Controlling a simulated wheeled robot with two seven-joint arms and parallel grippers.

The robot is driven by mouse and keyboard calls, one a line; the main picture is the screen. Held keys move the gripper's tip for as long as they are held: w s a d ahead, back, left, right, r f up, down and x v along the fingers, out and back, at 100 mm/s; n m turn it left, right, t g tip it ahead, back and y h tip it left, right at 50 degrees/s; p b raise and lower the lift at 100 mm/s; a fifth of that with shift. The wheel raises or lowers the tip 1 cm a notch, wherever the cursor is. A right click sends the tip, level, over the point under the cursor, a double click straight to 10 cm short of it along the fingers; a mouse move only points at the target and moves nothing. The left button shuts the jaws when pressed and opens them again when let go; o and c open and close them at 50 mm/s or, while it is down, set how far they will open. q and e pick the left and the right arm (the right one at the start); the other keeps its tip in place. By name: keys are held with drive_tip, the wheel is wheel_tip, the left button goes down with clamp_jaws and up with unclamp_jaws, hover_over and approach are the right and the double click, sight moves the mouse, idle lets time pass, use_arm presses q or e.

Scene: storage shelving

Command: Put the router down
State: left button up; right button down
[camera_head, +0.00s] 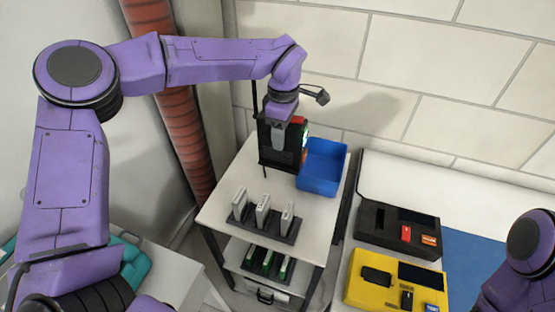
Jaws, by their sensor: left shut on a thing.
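My left gripper (278,142) reaches in over the back of the white shelf unit (222,192) and is shut on the black router (267,152). The router is held upright, with a thin black antenna standing up at its left side. The gripper covers part of the router's face. I cannot tell whether its lower edge touches the shelf top. Part of my right arm shows at the lower right, but its gripper is out of view.
A blue bin (322,168) stands just right of the router. A dark rack (264,224) with several upright white devices sits in front. Black (378,225) and yellow (385,285) trays lie on the right table. Some shelf top is clear at left.

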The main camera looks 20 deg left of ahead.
use_arm(q)
drive_tip(key=w+a+f+p, duration=0.3)
drive_tip(key=w+a+f, duration=0.3)
drive_tip(key=a+f, duration=0.5)
drive_tip(key=shift+w+f+p, duration=0.3)
drive_tip(key=shift+w+f, duration=0.1)
drive_tip(key=shift+f, duration=0.35)
drive_tip(key=o, duration=1.3)
wheel_tip(320, 180, up, 12)
drive_tip(key=shift+r+b, duration=0.2)
drive_tip(key=shift+b, duration=0.5)
